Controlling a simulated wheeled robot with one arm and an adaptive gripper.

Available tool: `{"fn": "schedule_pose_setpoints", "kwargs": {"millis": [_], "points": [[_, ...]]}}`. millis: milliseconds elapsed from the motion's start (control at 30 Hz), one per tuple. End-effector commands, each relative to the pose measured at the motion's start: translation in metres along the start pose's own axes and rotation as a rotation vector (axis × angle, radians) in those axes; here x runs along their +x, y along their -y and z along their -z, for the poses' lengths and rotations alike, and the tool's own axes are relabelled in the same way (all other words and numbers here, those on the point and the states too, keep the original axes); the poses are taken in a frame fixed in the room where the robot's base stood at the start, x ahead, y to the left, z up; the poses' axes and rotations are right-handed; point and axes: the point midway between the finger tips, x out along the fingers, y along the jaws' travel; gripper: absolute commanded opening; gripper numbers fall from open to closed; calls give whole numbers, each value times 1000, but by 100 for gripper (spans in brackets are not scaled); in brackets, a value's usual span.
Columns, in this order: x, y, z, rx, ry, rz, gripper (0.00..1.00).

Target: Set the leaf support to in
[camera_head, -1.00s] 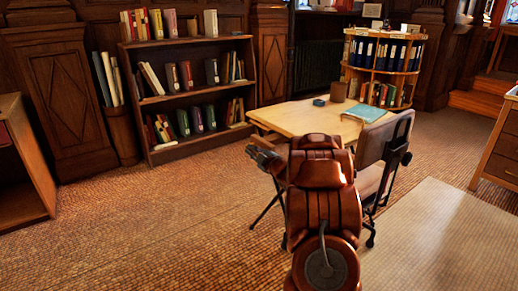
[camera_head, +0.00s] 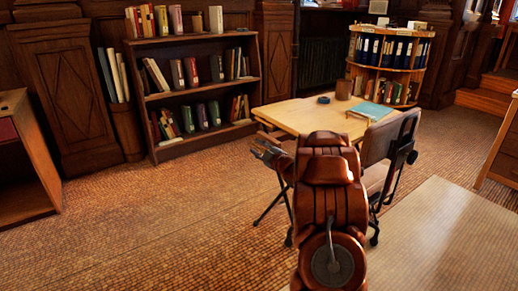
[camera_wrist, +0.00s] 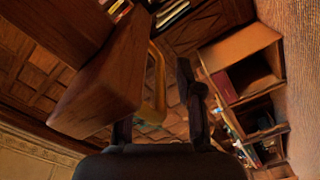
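The drafting table (camera_head: 300,116) has a pale wooden top, seen beyond my arm in the head view. My gripper (camera_head: 262,150) is at its near left edge, with its fingers apart. In the wrist view my gripper (camera_wrist: 158,100) has two dark fingers spread on either side. A brown wooden block or table edge (camera_wrist: 105,88) covers part of the left finger. A yellowish bar (camera_wrist: 158,82), which may be the leaf support, shows between the fingers. I cannot tell whether either finger touches it. My arm hides part of the table's near side in the head view.
A chair (camera_head: 385,150) stands close on the table's right. A bookshelf (camera_head: 196,95) stands behind left, a round binder shelf (camera_head: 383,65) behind right.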

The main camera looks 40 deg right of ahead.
Motion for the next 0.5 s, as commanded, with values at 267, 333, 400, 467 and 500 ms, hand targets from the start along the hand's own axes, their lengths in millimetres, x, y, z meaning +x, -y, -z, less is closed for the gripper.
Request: {"fn": "schedule_pose_setpoints", "kwargs": {"millis": [267, 333, 400, 467, 500], "points": [[-30, 0, -1, -1, 4, 1, 35], [-44, 0, -2, 2, 4, 1, 35], [-58, -1, -2, 0, 5, -1, 35], [-69, -2, -1, -2, 5, -1, 35], [-77, -1, -1, -1, 5, -1, 35]]}}
